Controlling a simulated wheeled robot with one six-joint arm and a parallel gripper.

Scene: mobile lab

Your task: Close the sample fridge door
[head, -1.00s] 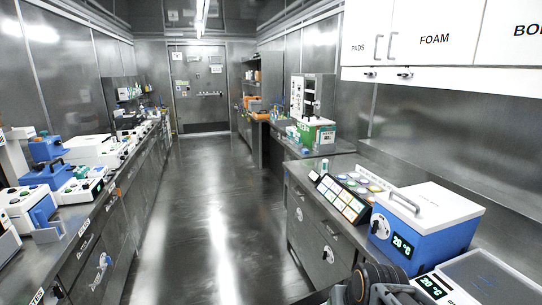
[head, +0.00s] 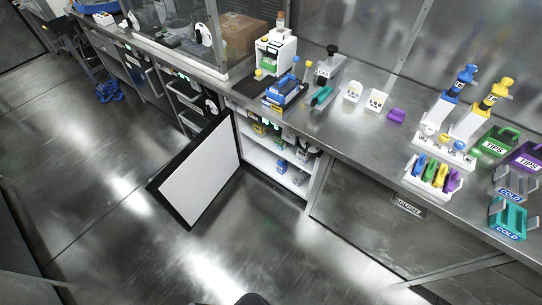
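The sample fridge (head: 312,178) is built in under the bench in the head view, with white shelves holding small boxes and bottles. Its door (head: 205,172), a white inner panel with a dark frame, stands wide open. It juts from the fridge's left side into the aisle, its inner face turned toward the fridge opening. The door's outer face and any handle on it are hidden. My gripper is not in view; only a small dark shape shows at the bottom edge, and I cannot tell what it is.
The steel bench (head: 385,150) above holds pipettes (head: 465,110), tip boxes (head: 495,142), teal cold racks (head: 508,218) and small devices. Drawers (head: 185,97) lie left of the door. Blue shoes (head: 108,92) rest on the far floor. The floor (head: 130,245) in front is clear.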

